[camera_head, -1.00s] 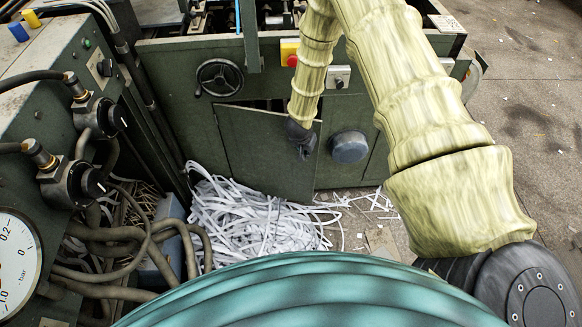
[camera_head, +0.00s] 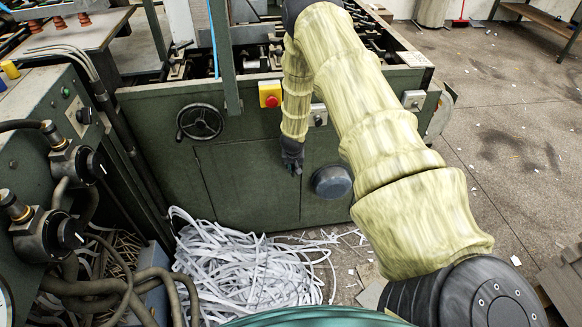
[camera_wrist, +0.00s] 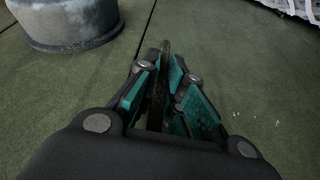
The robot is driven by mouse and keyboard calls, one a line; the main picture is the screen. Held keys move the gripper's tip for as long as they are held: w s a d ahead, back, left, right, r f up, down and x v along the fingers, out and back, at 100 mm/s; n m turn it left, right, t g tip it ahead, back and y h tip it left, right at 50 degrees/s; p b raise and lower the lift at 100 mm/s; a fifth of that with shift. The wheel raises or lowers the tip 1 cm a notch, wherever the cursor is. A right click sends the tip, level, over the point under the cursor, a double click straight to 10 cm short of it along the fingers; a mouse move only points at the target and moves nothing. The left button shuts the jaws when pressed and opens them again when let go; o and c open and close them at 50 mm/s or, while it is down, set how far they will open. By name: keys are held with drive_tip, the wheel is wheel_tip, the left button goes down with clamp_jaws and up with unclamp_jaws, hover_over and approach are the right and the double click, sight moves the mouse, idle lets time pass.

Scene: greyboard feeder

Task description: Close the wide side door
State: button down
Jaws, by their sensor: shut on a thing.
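The wide side door (camera_head: 238,185) is the dark green panel low on the machine's front. It looks flush with the frame around it, with only thin seams at its top and sides. My gripper (camera_head: 293,168) is at the door's right edge. In the wrist view my gripper (camera_wrist: 167,100) has its green pads closed around a thin dark upright piece, which looks like the door's handle (camera_wrist: 165,50). The handle is hidden by the gripper in the head view.
A dark round knob (camera_head: 332,181) sticks out just right of my gripper. A handwheel (camera_head: 199,122) and a red button on a yellow box (camera_head: 270,95) are above the door. White paper strips (camera_head: 245,270) heap on the floor before it.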

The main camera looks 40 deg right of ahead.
drive_tip(key=shift+w+d+r, duration=0.15)
drive_tip(key=shift+w+d, duration=0.1)
drive_tip(key=shift+d, duration=0.05)
drive_tip(key=c, duration=1.8)
unclamp_jaws()
drive_tip(key=shift+w+a+r, duration=0.1)
drive_tip(key=shift+r, duration=0.1)
drive_tip(key=v, duration=1.1)
drive_tip(key=shift+s+a+r, duration=0.15)
drive_tip(key=shift+s, duration=0.3)
